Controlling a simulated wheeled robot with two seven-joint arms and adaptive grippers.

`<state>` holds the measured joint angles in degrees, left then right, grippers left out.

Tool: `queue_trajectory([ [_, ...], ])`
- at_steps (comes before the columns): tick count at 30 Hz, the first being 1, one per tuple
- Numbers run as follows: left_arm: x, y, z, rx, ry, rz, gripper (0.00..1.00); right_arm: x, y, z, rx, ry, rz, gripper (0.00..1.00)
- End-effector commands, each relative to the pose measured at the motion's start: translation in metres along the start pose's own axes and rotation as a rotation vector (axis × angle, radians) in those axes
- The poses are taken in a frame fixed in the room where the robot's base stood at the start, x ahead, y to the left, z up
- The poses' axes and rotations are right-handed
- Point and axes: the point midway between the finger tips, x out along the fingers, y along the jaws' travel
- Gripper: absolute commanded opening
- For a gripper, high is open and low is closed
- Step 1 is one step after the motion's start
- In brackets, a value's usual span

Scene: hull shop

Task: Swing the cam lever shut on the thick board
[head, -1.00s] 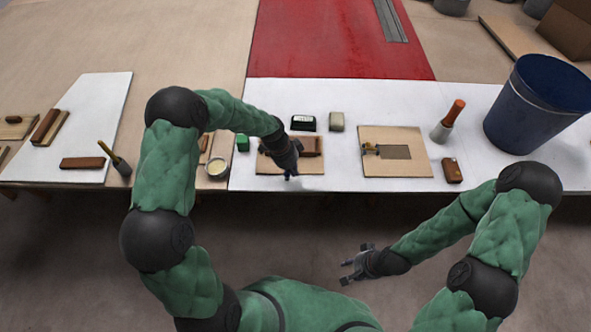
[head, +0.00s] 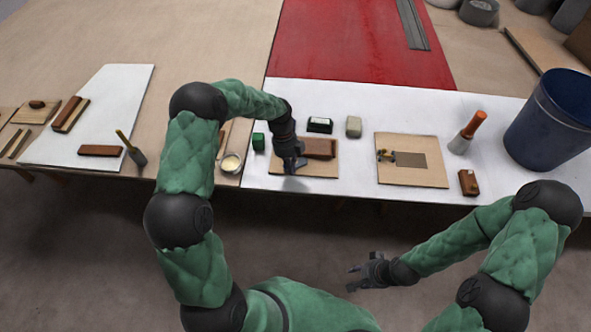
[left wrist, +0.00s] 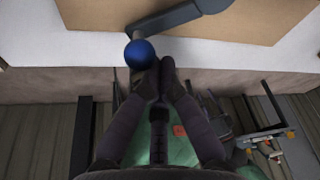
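My left gripper (head: 295,166) is over the front left part of that plate and hides the cam lever there. In the left wrist view, the dark grey lever (left wrist: 185,15) ends in a blue ball knob (left wrist: 139,54). The fingers of my left gripper (left wrist: 157,66) are together, with their tips beside the knob and not around it; contact is unclear. My right gripper (head: 356,277) is open and empty, away from the table.
A second plate (head: 425,177) with a thin dark board and brass clamp lies to the right. A green block (head: 258,142), black-and-white box (head: 320,125), pale block (head: 354,127), orange-handled tool (head: 468,132), brown block (head: 468,183) and blue bucket (head: 552,122) stand around.

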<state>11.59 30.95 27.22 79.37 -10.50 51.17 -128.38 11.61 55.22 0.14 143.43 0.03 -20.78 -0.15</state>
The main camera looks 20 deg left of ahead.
Motion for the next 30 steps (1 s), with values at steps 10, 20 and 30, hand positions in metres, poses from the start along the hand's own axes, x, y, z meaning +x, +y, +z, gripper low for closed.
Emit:
queue_trajectory([
  [10, -0.006, 0.002, 0.018, 0.136, -0.001, 0.040, 0.00, -0.002, -0.001, 0.000, 0.000, 0.000, 0.000, 0.40],
  [20, -0.007, 0.001, 0.025, 0.135, -0.001, 0.040, 0.00, -0.004, -0.001, 0.000, 0.000, 0.000, 0.000, 0.40],
  [30, -0.008, 0.001, 0.026, 0.134, -0.001, 0.039, 0.00, -0.004, -0.002, 0.000, 0.000, 0.000, 0.000, 0.40],
])
